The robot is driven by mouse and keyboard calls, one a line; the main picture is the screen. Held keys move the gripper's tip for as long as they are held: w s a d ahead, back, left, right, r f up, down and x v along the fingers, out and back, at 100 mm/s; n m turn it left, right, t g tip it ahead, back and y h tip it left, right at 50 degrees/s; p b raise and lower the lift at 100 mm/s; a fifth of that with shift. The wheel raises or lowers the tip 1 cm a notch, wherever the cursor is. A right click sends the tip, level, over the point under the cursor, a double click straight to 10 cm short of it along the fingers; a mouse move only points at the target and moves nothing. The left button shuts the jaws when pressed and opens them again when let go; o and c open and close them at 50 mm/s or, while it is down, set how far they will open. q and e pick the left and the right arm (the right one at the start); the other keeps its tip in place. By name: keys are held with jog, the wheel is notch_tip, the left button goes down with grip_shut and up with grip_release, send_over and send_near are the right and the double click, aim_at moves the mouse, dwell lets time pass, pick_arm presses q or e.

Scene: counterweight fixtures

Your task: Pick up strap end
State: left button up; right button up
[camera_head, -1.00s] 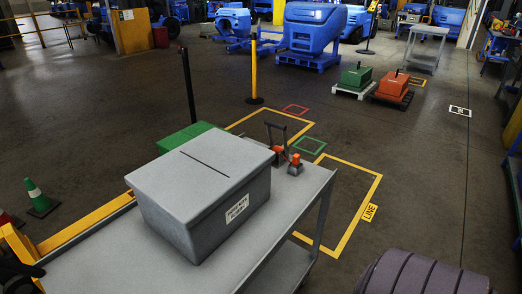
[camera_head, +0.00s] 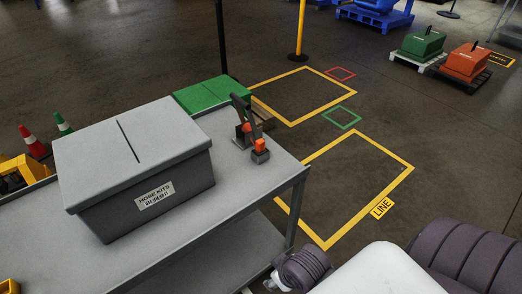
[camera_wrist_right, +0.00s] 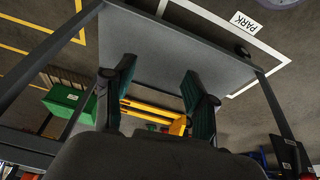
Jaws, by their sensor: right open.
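A dark strap tool with orange parts (camera_head: 243,122) stands at the right corner of the grey cart top (camera_head: 235,205). A small orange-topped block (camera_head: 260,150) sits just beside it. I cannot clearly tell a loose strap end in either view. My right gripper (camera_wrist_right: 158,80) shows in the right wrist view with its two dark green fingers apart and nothing between them. The right gripper does not show in the head view, and my left gripper is not in view.
A grey lidded box labelled HOSE KITS (camera_head: 135,165) fills the cart's left part. A green box (camera_head: 202,93) stands behind the cart. Green (camera_head: 417,43) and orange (camera_head: 466,62) weights sit on pallets at the back right. Yellow-outlined floor (camera_head: 345,185) beside the cart is clear.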

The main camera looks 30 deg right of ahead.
notch_tip(320, 180, up, 4)
jog(key=w+d+t, duration=0.1)
jog(key=w+d, duration=0.1)
jog(key=w, duration=0.1)
jog(key=m+t+y, duration=0.1)
jog(key=t, duration=0.7)
send_near(262, 143)
jog(key=shift+t, duration=0.3)
jog(key=x, duration=0.6)
jog(key=shift+d, duration=0.3)
jog(key=shift+a+f+p+x, duration=0.1)
jog(key=shift+f+p+x, duration=0.1)
jog(key=shift+x, duration=1.15)
jog(key=shift+a+f+p+x, duration=0.1)
jog(key=shift+f+p+x, duration=0.05)
jog(key=shift+x, duration=1.2)
jog(key=shift+s, duration=0.15)
grip_shut()
